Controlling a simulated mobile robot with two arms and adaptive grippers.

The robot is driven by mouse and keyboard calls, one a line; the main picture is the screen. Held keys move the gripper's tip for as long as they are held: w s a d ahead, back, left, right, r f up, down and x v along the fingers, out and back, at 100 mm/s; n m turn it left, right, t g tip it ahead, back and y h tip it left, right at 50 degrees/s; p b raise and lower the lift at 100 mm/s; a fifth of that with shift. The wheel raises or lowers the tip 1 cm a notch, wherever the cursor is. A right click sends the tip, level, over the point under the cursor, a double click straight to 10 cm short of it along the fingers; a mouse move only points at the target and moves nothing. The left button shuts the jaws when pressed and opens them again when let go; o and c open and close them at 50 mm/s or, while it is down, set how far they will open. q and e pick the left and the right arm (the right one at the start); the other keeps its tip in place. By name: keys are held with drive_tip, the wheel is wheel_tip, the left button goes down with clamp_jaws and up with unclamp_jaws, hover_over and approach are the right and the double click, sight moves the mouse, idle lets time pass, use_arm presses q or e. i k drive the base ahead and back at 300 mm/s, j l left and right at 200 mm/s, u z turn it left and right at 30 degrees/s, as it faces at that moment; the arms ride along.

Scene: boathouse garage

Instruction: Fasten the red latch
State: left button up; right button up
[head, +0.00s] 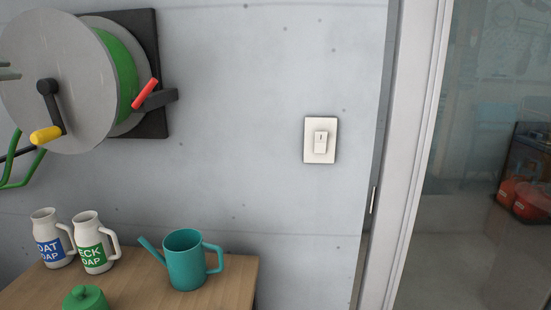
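The red latch (146,93) is a short red lever on a dark bracket (160,98) at the right side of a wall-mounted hose reel (62,85). The lever tilts, with its upper end to the right and its lower end beside the reel's rim. Two small grey bars (8,71) poke in from the left edge in front of the reel disc. They look like the fingertips of my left gripper, but most of it is cut off and its opening is unclear. They are well left of the latch. My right gripper is out of view.
The reel has a black crank with a yellow knob (45,135) and green hose. Below, a wooden table (215,285) holds two soap jugs (92,243), a teal watering can (186,262) and a green lidded item (85,298). A light switch (320,140) and glass door stand right.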

sight(153, 82)
drive_tip(key=k+j, duration=0.1)
drive_tip(key=k, duration=0.9)
